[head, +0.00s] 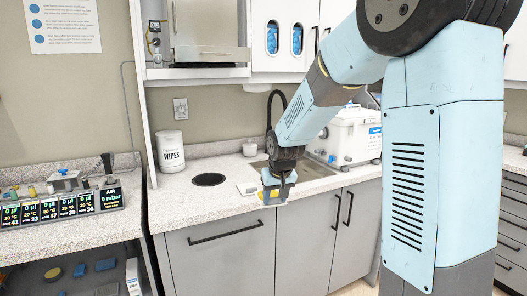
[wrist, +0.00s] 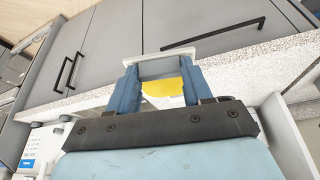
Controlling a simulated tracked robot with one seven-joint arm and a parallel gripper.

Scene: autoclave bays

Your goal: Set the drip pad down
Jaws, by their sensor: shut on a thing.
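My gripper (head: 275,190) hangs by the counter's front edge, in front of the sink. It is shut on a small pale piece with a yellow part, which I take for the drip pad (head: 272,203). In the wrist view the blue fingers of my gripper (wrist: 162,82) stand on both sides of it. The pale rim of the drip pad (wrist: 194,53) reaches across the fingertips, with the yellow part between the fingers. Its far side is hidden. I cannot tell whether it touches the counter (head: 210,213).
A small pale flat item (head: 247,188) lies left of my gripper. A dark round opening (head: 208,179) and a wipes tub (head: 170,151) are further left. The sink (head: 307,171) is behind; a white box unit (head: 352,137) stands right. Speckled counter is clear at front left.

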